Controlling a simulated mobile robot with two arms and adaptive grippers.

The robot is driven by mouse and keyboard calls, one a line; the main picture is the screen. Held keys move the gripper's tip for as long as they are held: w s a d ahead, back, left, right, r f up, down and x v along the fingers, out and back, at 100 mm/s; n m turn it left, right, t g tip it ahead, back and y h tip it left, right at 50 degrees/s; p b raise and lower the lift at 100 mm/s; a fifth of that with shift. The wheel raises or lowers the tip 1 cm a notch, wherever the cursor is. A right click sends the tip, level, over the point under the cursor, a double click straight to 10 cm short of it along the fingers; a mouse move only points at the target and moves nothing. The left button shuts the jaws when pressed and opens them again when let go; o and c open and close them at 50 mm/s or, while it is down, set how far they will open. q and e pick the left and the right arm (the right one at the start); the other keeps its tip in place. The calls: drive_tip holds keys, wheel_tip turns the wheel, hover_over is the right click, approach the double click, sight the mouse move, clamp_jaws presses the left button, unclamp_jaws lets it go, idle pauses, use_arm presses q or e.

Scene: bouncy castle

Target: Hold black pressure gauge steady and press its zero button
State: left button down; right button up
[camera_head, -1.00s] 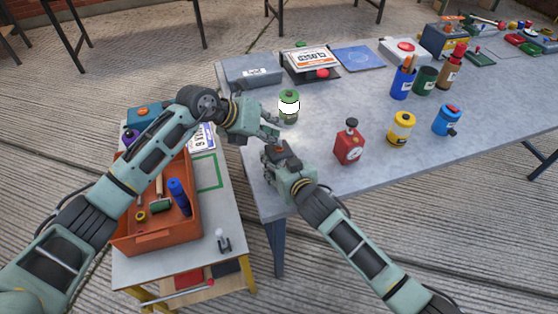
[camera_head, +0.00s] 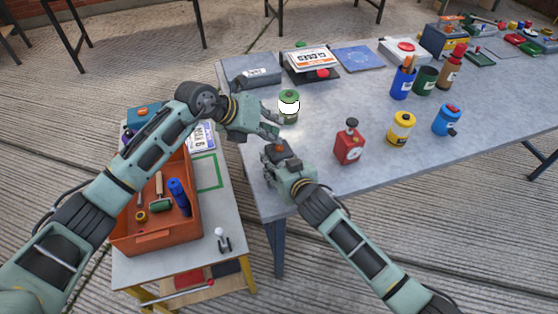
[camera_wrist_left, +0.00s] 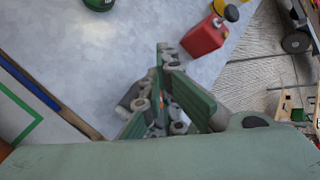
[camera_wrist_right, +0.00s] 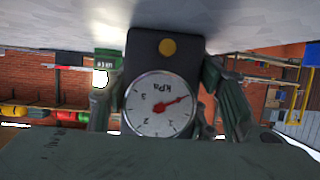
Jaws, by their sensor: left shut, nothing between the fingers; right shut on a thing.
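The black pressure gauge (camera_head: 283,153) is at the near left edge of the big table, its dark top with an orange button showing. In the right wrist view the gauge (camera_wrist_right: 150,52) shows its dark body, an orange-yellow button (camera_wrist_right: 168,47) and a round white dial (camera_wrist_right: 158,104) with a red needle, seen upside down. My right gripper (camera_head: 279,163) is shut on the gauge, a finger on each side. My left gripper (camera_head: 274,131) is shut and empty, just above and beside the gauge. In the left wrist view its fingers (camera_wrist_left: 163,75) come together and largely hide the gauge.
A red container (camera_head: 349,144), a green-capped jar (camera_head: 289,103) and a yellow jar (camera_head: 401,129) stand nearby on the grey table (camera_head: 330,190). A grey case (camera_head: 257,78) lies behind. An orange tool bin (camera_head: 155,237) sits on the lower side table. The tabletop around the gauge is otherwise clear.

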use_arm(q)
drive_tip(key=shift+r, duration=3)
use_arm(e)
drive_tip(key=o, duration=1.6)
drive_tip(key=shift+s, duration=0.1)
